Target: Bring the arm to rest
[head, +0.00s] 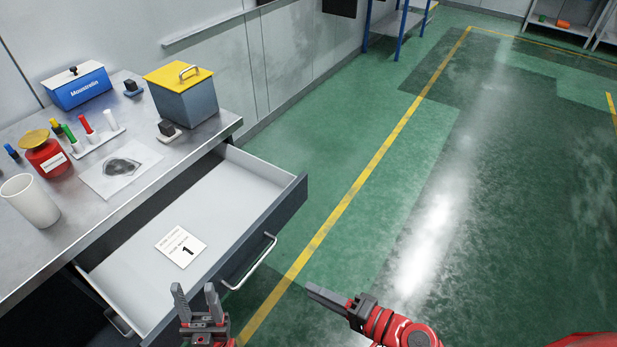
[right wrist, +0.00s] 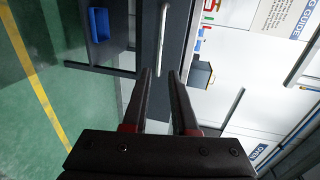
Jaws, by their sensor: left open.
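My left gripper (head: 197,290) is at the bottom of the head view, in front of the open drawer. Its fingers point up and stand apart with nothing between them. My right gripper (head: 312,292) is to the right of it, over the green floor, with its fingers pointing left. In the right wrist view, the two dark fingers of the right gripper (right wrist: 160,74) are apart and empty. The drawer (head: 290,205) is pulled out under the metal worktop. A white card (head: 181,246) marked 1 lies in it.
The green floor (head: 480,200) to the right is clear.

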